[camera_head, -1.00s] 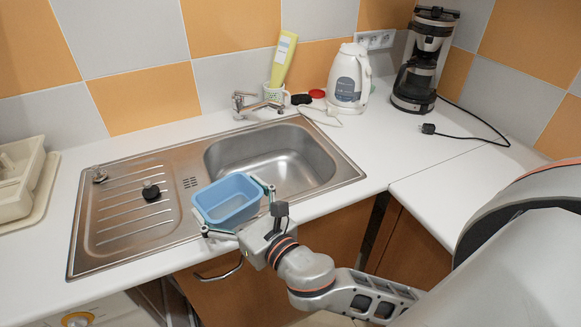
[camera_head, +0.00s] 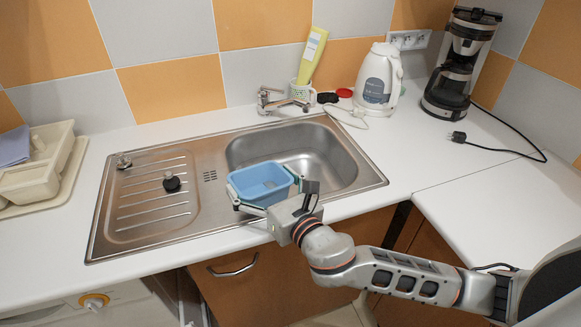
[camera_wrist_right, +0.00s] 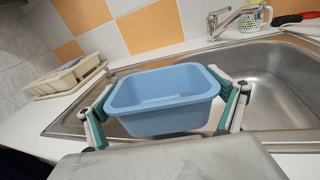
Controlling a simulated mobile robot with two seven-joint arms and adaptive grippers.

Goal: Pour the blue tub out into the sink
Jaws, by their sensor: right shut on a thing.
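The blue tub (camera_head: 262,187) is upright, held at the near left edge of the sink basin, beside the drainboard. My right gripper (camera_head: 266,194) is shut on it, with one finger on each side of the tub. In the right wrist view the tub (camera_wrist_right: 165,117) fills the middle, with the teal and grey fingers against its left and right walls. The tub's inside shows only partly. The sink (camera_head: 335,160) is a steel basin with a ribbed drainboard to its left; the basin looks empty. My left gripper is not in view.
A faucet (camera_head: 282,101) stands behind the basin, near a cup holding a yellow bottle (camera_head: 311,56). A white kettle (camera_head: 378,80) and a coffee maker (camera_head: 460,62) stand at the back right. A cream dish rack (camera_head: 40,165) is at the left.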

